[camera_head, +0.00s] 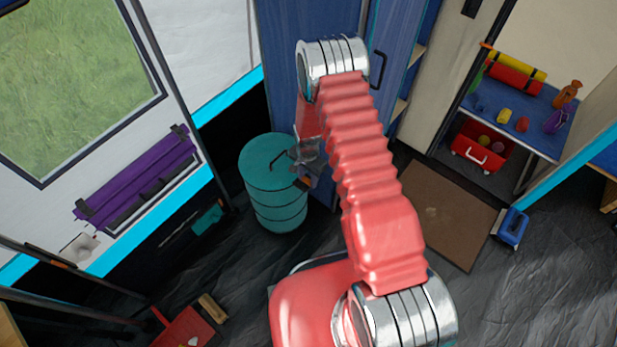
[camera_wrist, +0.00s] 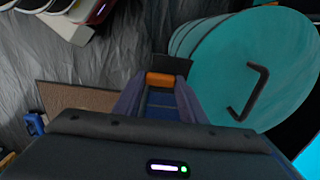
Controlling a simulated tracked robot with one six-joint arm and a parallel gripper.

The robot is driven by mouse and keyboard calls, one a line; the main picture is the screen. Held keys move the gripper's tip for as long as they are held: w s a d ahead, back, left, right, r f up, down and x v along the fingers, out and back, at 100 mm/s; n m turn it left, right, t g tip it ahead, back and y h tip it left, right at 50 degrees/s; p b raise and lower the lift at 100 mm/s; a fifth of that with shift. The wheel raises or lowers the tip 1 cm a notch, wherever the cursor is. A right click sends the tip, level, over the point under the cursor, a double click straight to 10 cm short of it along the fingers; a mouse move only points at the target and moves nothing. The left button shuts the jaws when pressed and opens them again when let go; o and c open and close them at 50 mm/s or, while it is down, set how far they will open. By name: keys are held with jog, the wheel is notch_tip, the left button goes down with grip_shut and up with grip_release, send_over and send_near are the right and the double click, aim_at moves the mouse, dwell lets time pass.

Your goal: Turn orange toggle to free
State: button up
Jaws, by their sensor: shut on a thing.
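My gripper (camera_head: 305,165) is beside the teal drum, in front of the blue cabinet door. In the wrist view, the jaws (camera_wrist: 153,98) are closed on a small orange piece (camera_wrist: 165,78) at the fingertips. I cannot tell whether this piece is the orange toggle or how it is turned.
The teal drum (camera_head: 272,212) with a dark handle stands close to my gripper; it also fills the right of the wrist view (camera_wrist: 285,60). A blue cabinet (camera_head: 278,70) stands behind. A brown mat (camera_head: 450,215), a blue brush (camera_head: 513,228) and a red crate (camera_head: 482,150) are at right.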

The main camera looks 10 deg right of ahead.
jog(key=shift+w, duration=0.1)
jog(key=shift+c, duration=1.4)
jog(key=shift+d, duration=0.2)
jog(key=shift+c, duration=0.5)
jog(key=shift+a, duration=0.2)
